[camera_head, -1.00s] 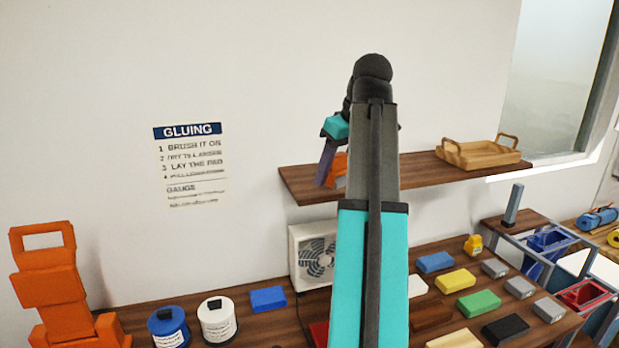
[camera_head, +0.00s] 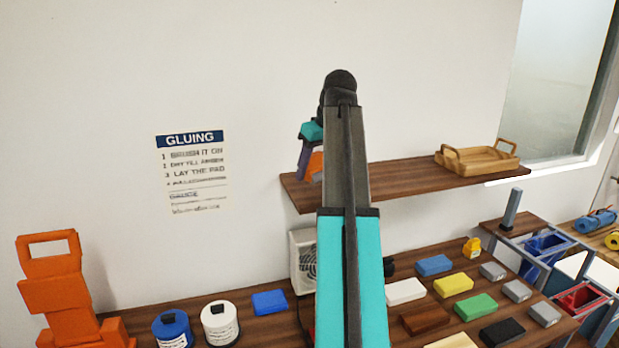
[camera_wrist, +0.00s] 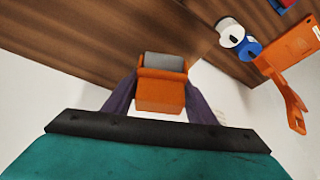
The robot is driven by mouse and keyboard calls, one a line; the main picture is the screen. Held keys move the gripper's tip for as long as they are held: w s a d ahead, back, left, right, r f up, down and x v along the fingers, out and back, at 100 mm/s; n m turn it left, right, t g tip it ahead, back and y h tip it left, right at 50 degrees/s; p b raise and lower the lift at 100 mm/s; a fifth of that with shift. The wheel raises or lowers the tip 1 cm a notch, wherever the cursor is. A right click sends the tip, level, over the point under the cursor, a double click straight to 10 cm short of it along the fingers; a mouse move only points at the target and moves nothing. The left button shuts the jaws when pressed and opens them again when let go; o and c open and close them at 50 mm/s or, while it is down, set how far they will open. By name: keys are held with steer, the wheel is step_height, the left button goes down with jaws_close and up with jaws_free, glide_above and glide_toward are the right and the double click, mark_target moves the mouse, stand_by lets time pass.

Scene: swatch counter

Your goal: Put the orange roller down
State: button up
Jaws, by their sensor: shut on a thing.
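The orange roller (camera_wrist: 160,92) is held between the purple fingers of my gripper (camera_wrist: 160,104) in the wrist view; its grey part (camera_wrist: 164,62) points away from the wrist. In the head view a bit of the orange roller (camera_head: 315,166) shows beside my gripper (camera_head: 306,164), partly hidden by my arm. It appears in front of the left part of the brown wall shelf (camera_head: 410,181). I cannot tell whether the roller touches the shelf.
A wooden tray (camera_head: 478,159) stands at the shelf's right end. Below, the counter (camera_head: 250,333) carries white and blue cans (camera_head: 220,323), a fan box (camera_head: 303,262) and several coloured blocks. A large orange stand (camera_head: 60,290) is at the left. The shelf's middle looks bare.

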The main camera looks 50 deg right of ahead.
mark_target(311, 177)
steer(key=shift+w, duration=0.1)
steer(key=shift+w+d+p, duration=0.25)
steer(key=shift+w+p, duration=0.05)
steer(key=shift+w, duration=0.2)
steer(key=shift+s+a+f+p, duration=0.1)
steer(key=shift+f+p, duration=0.65)
steer(key=shift+f, duration=1.05)
steer(key=shift+f, duration=0.1)
steer(key=shift+f, duration=0.3)
